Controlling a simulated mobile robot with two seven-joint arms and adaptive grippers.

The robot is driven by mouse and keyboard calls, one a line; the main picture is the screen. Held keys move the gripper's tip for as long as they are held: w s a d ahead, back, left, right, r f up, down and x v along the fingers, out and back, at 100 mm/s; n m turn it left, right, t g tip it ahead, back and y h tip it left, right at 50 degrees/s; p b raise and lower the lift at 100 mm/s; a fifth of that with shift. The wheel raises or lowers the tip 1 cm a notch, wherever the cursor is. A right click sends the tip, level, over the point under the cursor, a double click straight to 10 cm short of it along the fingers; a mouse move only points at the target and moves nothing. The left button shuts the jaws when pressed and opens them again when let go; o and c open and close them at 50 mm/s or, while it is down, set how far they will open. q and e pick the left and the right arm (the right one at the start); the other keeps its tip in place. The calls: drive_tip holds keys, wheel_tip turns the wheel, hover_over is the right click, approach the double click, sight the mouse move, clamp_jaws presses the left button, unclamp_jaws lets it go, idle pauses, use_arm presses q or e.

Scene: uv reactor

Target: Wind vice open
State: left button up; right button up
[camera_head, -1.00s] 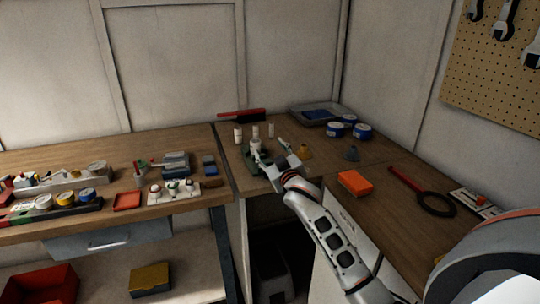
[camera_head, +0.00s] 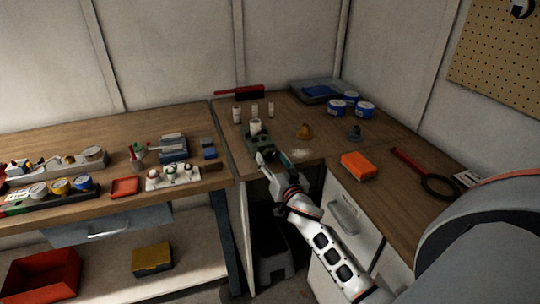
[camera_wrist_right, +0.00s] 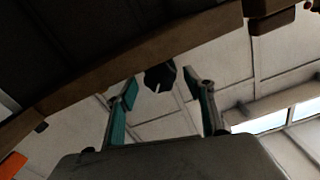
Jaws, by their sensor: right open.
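The green vice (camera_head: 262,143) sits at the front edge of the corner bench, beside the gap between the two benches. My right gripper (camera_head: 273,162) is just in front of the vice, at the bench edge, and hides part of its front. In the right wrist view, the gripper's teal-lined fingers (camera_wrist_right: 163,95) are spread apart. A dark rounded part (camera_wrist_right: 160,75) with a light slot shows between and beyond the fingertips, probably the front end of the vice. I cannot tell whether the fingers touch it. My left gripper is not in view.
An orange box (camera_head: 358,165) and a red-handled magnifier (camera_head: 413,162) lie to the right. The bench edge (camera_wrist_right: 150,50) runs close above the gripper in the wrist view.

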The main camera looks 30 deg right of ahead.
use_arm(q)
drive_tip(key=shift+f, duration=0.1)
use_arm(e)
drive_tip(key=shift+x, duration=1.35)
drive_tip(key=c, duration=1.1)
drive_tip(key=shift+n, duration=0.3)
